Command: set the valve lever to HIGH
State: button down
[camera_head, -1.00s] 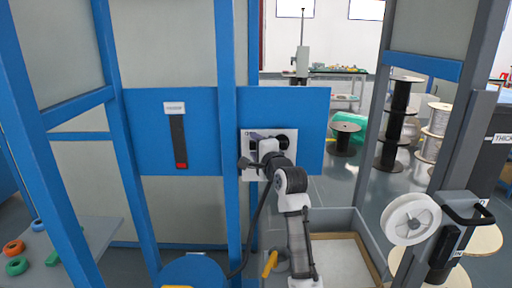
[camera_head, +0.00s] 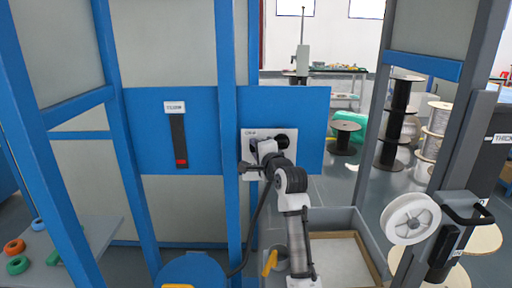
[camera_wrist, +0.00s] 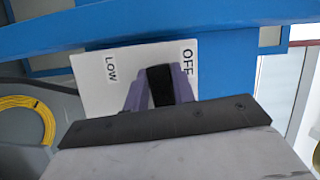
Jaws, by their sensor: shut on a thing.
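The valve's white plate (camera_head: 249,135) is on the blue panel, mostly hidden by my arm in the head view. In the wrist view the plate (camera_wrist: 92,88) carries the word LOW at left and OFF at right; HIGH is not seen. The black valve lever (camera_wrist: 160,86) stands between the purple fingers of my gripper (camera_wrist: 160,92), which is shut on it. The lever is between the two visible labels. In the head view the lever and fingertips are hidden behind my wrist.
A labelled dark gauge (camera_head: 179,137) with a red mark low on it is on the panel at left. A blue upright post (camera_head: 228,120) runs close left of the plate. A grey bin (camera_head: 340,250) stands below right, and a white spool (camera_head: 410,218) hangs farther right.

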jog(key=d+f+n+g+h+p, duration=0.2)
jog(key=d+f+n+h, duration=0.4)
jog(key=n, duration=0.6)
jog(key=shift+d+f+g+h, duration=0.3)
jog(key=shift+d+f+g, duration=0.15)
jog(key=shift+d, duration=0.5)
jog(key=shift+n, duration=0.3)
jog(key=c, duration=1.2)
grip_release()
jog(key=shift+d, duration=0.1)
jog(key=shift+o, duration=0.2)
jog(key=b+v, duration=0.3)
jog(key=v, duration=1)
jog(key=shift+s, duration=0.4)
